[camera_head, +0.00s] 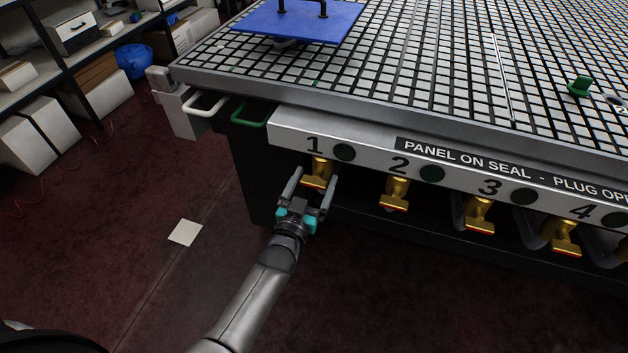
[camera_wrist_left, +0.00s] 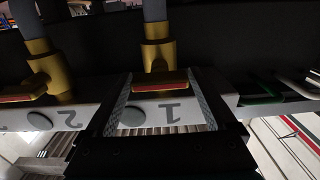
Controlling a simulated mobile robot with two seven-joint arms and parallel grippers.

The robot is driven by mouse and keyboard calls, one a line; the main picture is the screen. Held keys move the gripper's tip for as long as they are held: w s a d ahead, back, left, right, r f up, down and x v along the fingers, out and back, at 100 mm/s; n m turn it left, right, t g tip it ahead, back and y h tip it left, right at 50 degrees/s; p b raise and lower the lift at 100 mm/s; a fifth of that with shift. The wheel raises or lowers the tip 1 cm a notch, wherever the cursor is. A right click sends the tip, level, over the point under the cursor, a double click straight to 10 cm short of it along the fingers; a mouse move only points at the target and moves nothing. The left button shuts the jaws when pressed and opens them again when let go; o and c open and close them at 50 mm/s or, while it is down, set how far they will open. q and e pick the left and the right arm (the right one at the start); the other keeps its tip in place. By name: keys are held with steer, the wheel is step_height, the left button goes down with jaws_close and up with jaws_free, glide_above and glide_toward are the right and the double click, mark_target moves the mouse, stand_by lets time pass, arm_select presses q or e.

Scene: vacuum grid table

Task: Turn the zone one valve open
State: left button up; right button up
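The zone one valve (camera_head: 319,174) is a brass valve with a red-edged handle, under the number 1 on the front of the grid table (camera_head: 290,130). My left gripper (camera_head: 309,180) is open, with one finger on each side of the valve handle. In the left wrist view the valve handle (camera_wrist_left: 160,82) lies crosswise between the two fingers (camera_wrist_left: 160,100), and the label 1 shows upside down behind it. I cannot tell whether a finger touches the handle. My right gripper is not in view.
More brass valves, 2 (camera_head: 395,193), 3 (camera_head: 478,213) and 4 (camera_head: 562,236), stand in a row to the right. A blue panel (camera_head: 300,18) lies on the grid top. A green handle (camera_head: 254,114) is left of the valve. The floor in front is mostly clear.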

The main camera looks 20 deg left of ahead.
arm_select(q)
steer(key=c, duration=1)
